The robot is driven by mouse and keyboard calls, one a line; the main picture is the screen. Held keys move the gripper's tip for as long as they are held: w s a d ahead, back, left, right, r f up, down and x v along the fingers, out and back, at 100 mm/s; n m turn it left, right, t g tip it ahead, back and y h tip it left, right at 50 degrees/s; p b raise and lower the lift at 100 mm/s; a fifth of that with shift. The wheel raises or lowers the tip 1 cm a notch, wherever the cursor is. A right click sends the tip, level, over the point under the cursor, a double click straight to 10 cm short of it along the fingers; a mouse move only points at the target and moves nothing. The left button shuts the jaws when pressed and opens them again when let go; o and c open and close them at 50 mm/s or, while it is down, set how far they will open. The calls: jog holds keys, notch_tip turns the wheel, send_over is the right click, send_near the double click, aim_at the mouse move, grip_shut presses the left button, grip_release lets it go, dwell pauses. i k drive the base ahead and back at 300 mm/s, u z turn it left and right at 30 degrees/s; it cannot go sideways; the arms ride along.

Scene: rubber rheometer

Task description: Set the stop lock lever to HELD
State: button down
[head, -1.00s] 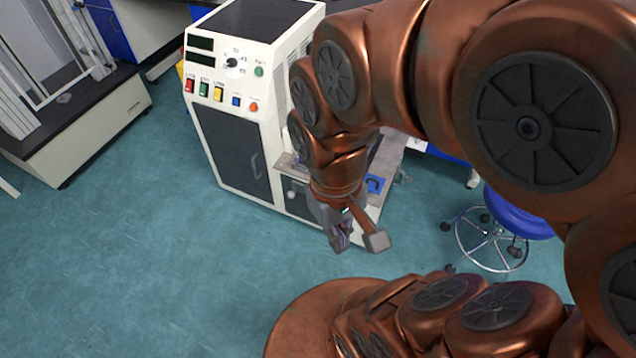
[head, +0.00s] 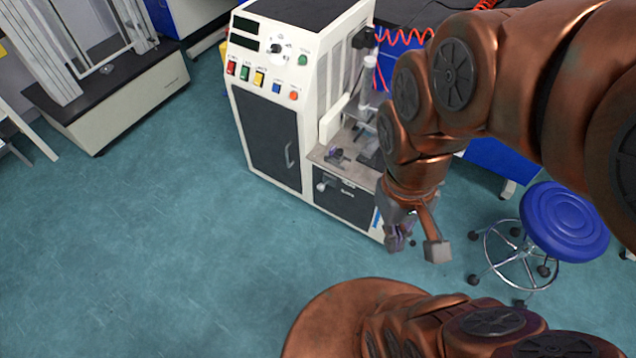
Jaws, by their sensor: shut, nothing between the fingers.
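The rheometer (head: 269,135) is a white cabinet with a black door on its left and an open work bay on its right. On the dark front panel (head: 345,203) below the bay is a small light knob or lever (head: 324,184), which may be the stop lock lever. Small white lettering beside it is too small to read, so I cannot tell its setting. My gripper (head: 397,240) points down, shut and empty, to the right of and nearer than that panel. My wrist and forearm hide the right end of the machine.
A blue stool (head: 566,218) on a wheeled chrome base stands at the right. A frame-like machine on a dark-topped base (head: 115,100) stands at the upper left. Red coiled hose (head: 400,38) hangs behind the rheometer. The green floor (head: 150,250) at the left is clear.

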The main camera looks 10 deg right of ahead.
aim_at(321, 187)
jog(key=k, duration=0.65)
jog(key=u, duration=0.65)
jog(key=i, duration=0.95)
jog(key=u, duration=0.25)
